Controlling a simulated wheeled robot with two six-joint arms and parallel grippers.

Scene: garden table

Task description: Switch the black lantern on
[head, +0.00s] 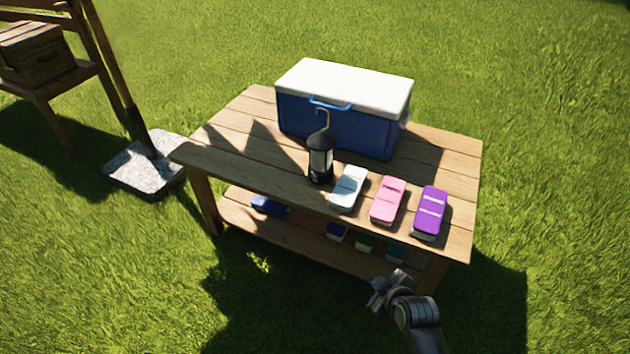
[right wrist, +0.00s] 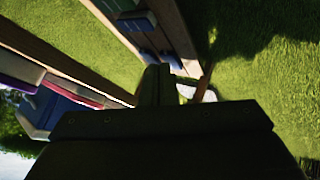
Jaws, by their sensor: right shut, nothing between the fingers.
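The black lantern (head: 320,160) stands upright on the wooden table (head: 240,143), near the middle of its front half. In the right wrist view my shut gripper fingers (right wrist: 156,85) show against the grass and the table. My left gripper is not in view.
A blue cooler with a white lid (head: 345,80) stands behind the lantern. White (head: 349,188), pink (head: 388,200) and purple (head: 430,211) cases lie right of the lantern along the front edge. Several small items lie on the lower shelf (head: 290,236). A stone base (head: 147,168) stands left on the grass.

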